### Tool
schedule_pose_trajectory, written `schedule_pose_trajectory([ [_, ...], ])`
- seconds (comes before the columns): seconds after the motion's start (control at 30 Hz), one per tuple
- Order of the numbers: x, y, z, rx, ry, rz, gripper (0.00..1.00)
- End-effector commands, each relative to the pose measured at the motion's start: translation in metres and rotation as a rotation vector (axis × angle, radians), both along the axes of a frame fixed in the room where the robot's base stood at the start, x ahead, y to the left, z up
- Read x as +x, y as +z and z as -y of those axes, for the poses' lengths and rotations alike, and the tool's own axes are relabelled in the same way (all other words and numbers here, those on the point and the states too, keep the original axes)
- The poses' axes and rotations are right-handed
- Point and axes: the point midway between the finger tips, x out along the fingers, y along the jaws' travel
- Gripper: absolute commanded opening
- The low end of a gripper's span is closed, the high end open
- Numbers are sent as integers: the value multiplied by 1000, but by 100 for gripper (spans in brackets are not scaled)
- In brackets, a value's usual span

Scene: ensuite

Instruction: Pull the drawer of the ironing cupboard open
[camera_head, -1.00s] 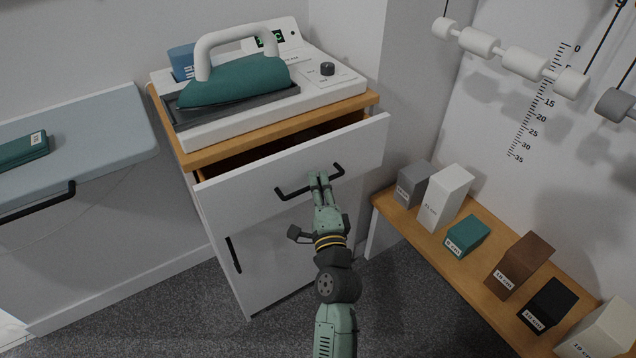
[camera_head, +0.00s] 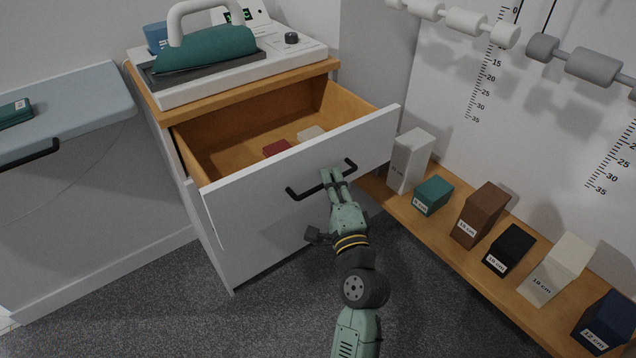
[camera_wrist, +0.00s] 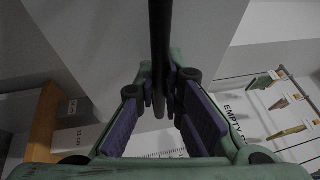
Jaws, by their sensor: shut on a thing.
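The ironing cupboard's drawer (camera_head: 300,170) has a white front and a wooden inside, and it stands well out from the cupboard (camera_head: 215,255). Inside it lie a dark red item (camera_head: 277,148) and a pale item (camera_head: 311,133). My gripper (camera_head: 334,178) is shut on the black bar handle (camera_head: 304,192) of the drawer front. In the wrist view the dark handle bar (camera_wrist: 161,45) runs between the purple-padded fingers (camera_wrist: 163,100). The drawer's back end is hidden under the cupboard top.
A teal iron (camera_head: 205,52) sits on its white station on the cupboard top. An ironing board (camera_head: 75,105) is at the left. A low wooden shelf (camera_head: 455,250) with several labelled blocks runs along the right. Grey carpet is clear in front.

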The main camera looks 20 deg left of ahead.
Motion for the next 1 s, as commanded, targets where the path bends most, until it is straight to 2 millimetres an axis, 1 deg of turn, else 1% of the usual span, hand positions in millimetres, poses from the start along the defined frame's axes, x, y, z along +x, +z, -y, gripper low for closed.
schedule_pose_trajectory([
  [0.1,-3,-1,8,1,0,0,0],
  [0.2,-4,0,12,1,1,0,0],
  [0.6,-5,1,13,2,1,-1,0],
  [0.63,-5,1,13,2,2,-1,9],
  [0.93,-5,0,13,1,1,0,29],
  [1.0,-5,0,13,1,1,0,30],
])
